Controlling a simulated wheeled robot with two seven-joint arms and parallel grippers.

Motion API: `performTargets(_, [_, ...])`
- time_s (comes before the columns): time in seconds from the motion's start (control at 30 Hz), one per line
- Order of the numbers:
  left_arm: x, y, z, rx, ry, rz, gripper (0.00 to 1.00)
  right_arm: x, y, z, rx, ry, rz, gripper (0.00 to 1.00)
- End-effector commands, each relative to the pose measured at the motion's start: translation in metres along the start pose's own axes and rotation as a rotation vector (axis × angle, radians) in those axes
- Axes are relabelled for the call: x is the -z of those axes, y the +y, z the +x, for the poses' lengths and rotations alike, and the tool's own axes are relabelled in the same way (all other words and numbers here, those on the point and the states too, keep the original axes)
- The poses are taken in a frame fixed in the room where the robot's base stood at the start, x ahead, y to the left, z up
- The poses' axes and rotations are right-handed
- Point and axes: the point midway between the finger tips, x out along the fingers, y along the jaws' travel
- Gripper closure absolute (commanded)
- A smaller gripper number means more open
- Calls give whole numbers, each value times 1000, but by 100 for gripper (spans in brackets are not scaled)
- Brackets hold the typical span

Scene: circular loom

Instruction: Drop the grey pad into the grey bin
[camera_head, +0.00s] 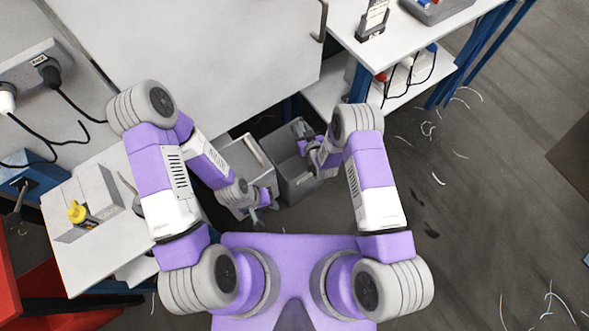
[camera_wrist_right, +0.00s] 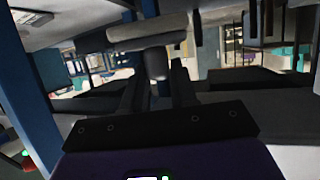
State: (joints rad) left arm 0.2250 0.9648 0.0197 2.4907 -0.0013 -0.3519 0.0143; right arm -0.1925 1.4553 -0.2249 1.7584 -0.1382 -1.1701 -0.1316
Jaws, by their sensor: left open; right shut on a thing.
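A grey bin (camera_head: 296,188), open at the top, stands low in the middle of the head view. My right gripper (camera_head: 304,147) is over its right part, close to the rim; I cannot tell its exact height. In the right wrist view, the fingers (camera_wrist_right: 157,92) are closed around a light grey piece (camera_wrist_right: 155,64), which I take to be the grey pad. The pad is not clearly visible in the head view. My left gripper (camera_head: 258,214) is open and empty, by the front of a lighter grey box left of the bin.
The lighter grey box (camera_head: 232,152) stands left of the bin. A large white panel (camera_head: 210,50) rises behind both. A white table (camera_head: 85,245) with a yellow-topped item (camera_head: 77,212) is at left. White shelving (camera_head: 440,35) is at upper right. Floor at right is open, with scattered pale strands.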

Motion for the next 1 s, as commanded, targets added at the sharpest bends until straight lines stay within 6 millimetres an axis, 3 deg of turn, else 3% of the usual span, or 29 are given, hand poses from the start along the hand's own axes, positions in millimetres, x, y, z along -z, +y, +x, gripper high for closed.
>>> performTargets(0.1, [0,-2,4,0,1,0,57,-16,-8,8,9,1,-4,100])
performTargets(0.33, [1,-4,12,0,1,0,57,-29,-10,14,12,2,-6,100])
performTargets(0.7, [2,-16,42,0,0,0,57,-68,-10,30,12,1,-6,100])
performTargets(1.0, [2,-17,45,0,0,0,57,-73,-10,32,12,2,-6,100])
